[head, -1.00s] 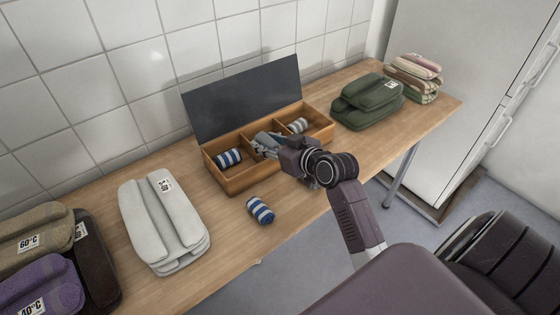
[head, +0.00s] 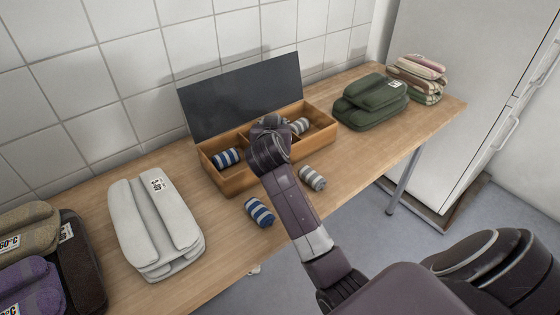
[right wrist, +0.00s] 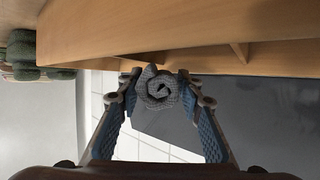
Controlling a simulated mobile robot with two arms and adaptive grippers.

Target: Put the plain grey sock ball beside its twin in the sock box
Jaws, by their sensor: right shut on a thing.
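My right gripper (right wrist: 160,90) is shut on a plain grey sock ball (right wrist: 157,85), whose rolled end shows between the fingers in the right wrist view. In the head view this gripper (head: 270,121) is over the middle of the sock box (head: 238,183), and the held ball is hidden there. The wooden box has an upright dark lid (head: 243,95). A blue-and-white striped ball (head: 226,157) lies in its left compartment and a grey-and-white striped one (head: 300,126) in its right. My arm hides most of the middle compartment; no twin is visible. My left gripper is out of view.
A blue striped ball (head: 260,212) and a grey striped ball (head: 312,178) lie on the table in front of the box. White folded towels (head: 155,228) stand left, green ones (head: 370,101) right. Bare table lies between box and white towels.

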